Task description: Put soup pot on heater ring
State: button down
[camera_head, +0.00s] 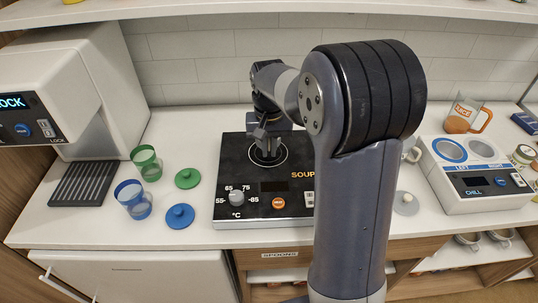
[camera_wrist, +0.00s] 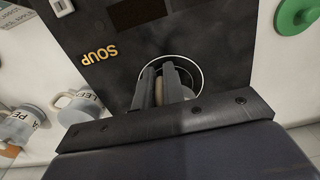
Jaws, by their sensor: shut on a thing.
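The heater ring (camera_wrist: 201,77) is a thin pale circle on the black heater plate marked SOUP (camera_head: 232,160). My gripper (camera_head: 267,152) points down over the ring. In the wrist view, my gripper (camera_wrist: 168,82) has its two dark fingers close together, with a small pale part of the soup pot (camera_wrist: 158,92) showing between them. The rest of the pot is mostly hidden by the fingers and wrist, and a dark round shape shows inside the ring. I cannot tell whether the pot touches the plate.
A green cup (camera_head: 148,163) and lid (camera_head: 187,178), and a blue cup (camera_head: 133,199) and lid (camera_head: 180,216), stand left of the heater. A white dispenser (camera_head: 110,90) is further left. A grey lid (camera_head: 405,203) and the chill unit (camera_head: 470,205) are right. My arm hides the heater's right side.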

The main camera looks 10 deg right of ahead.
jog(key=shift+f, duration=1.9)
jog(key=shift+f, duration=0.15)
jog(key=c, duration=1.5)
grip_release()
notch_tip(320, 180, up, 12)
jog(key=shift+r, duration=0.15)
